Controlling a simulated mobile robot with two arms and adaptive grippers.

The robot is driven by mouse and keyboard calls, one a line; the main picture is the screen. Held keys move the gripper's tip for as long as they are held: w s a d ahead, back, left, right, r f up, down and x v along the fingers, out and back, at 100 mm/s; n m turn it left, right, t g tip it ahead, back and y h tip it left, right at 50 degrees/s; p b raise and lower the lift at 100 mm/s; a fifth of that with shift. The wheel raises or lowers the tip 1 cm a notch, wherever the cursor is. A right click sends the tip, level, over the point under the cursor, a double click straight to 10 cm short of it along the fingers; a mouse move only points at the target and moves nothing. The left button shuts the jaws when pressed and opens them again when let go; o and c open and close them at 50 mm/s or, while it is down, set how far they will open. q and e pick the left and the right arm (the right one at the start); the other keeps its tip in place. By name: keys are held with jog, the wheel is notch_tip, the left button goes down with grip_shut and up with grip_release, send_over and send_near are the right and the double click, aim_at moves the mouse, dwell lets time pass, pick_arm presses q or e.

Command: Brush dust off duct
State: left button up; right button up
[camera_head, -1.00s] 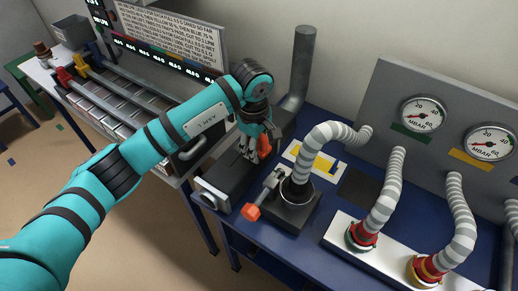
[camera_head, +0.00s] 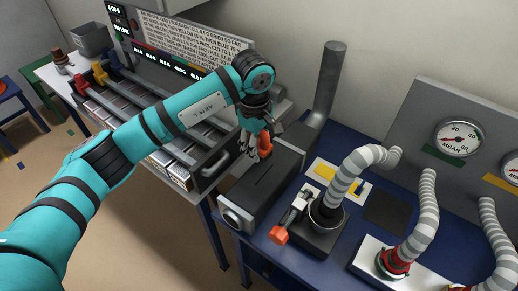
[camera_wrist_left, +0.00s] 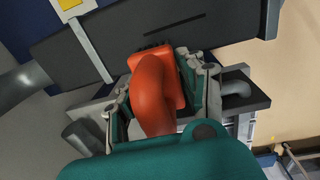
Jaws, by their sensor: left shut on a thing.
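The duct (camera_head: 250,190) is a long dark grey box on the blue table, with a round flange at its near end. It also shows across the top of the left wrist view (camera_wrist_left: 190,25). My left gripper (camera_head: 255,142) is shut on an orange-handled tool (camera_head: 265,146), seemingly the brush, near the duct's far part. In the left wrist view the orange handle (camera_wrist_left: 155,95) sits between the fingers, in front of the duct. I cannot make out dust. My right gripper is not in view.
A grey pipe (camera_head: 328,85) rises behind the duct. A valve with an orange knob (camera_head: 278,235) and a striped hose (camera_head: 345,178) stand to its right. A rack with a handle (camera_head: 215,165) is close on the left. A gauge panel (camera_head: 430,125) stands at right.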

pick_arm(q)
jog(key=shift+s+d+r+p, duration=0.1)
jog(key=shift+r+p, duration=0.05)
jog(key=shift+r, duration=0.4)
jog(key=shift+s+d+r+p, duration=0.1)
jog(key=shift+r+p, duration=0.05)
jog(key=shift+r, duration=0.4)
jog(key=shift+w+a+r+p, duration=0.1)
jog(key=shift+r+p, duration=0.1)
jog(key=shift+r, duration=0.3)
jog(key=shift+w+a+r+p, duration=0.1)
jog(key=shift+r+p, duration=0.1)
jog(key=shift+r, duration=0.3)
jog(key=shift+s+d+r, duration=0.1)
jog(key=shift+r, duration=0.4)
